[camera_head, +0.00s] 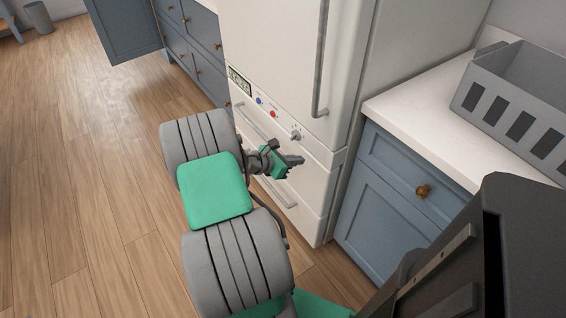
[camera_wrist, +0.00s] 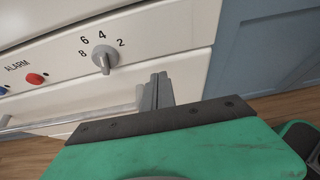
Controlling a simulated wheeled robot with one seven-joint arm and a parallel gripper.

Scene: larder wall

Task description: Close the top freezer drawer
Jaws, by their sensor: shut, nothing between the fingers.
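The white fridge-freezer (camera_head: 290,60) stands in the middle of the head view. Its top freezer drawer (camera_head: 315,174) lies below the control panel, with a grey bar handle (camera_head: 262,125). The drawer front looks flush or nearly flush with the body; I cannot tell whether a small gap is left. My gripper (camera_head: 297,161) is shut and empty, in front of the right part of the drawer. In the wrist view my closed fingers (camera_wrist: 157,92) point at the white front just below the dial (camera_wrist: 104,57). I cannot tell whether they touch it. The drawer handle (camera_wrist: 70,120) shows left of them.
A lower drawer handle (camera_head: 279,192) shows behind my arm. A blue cabinet (camera_head: 390,190) with a white counter (camera_head: 425,120) stands right of the fridge, with a grey crate (camera_head: 520,95) on it. A blue cabinet door (camera_head: 120,28) stands open at the back left.

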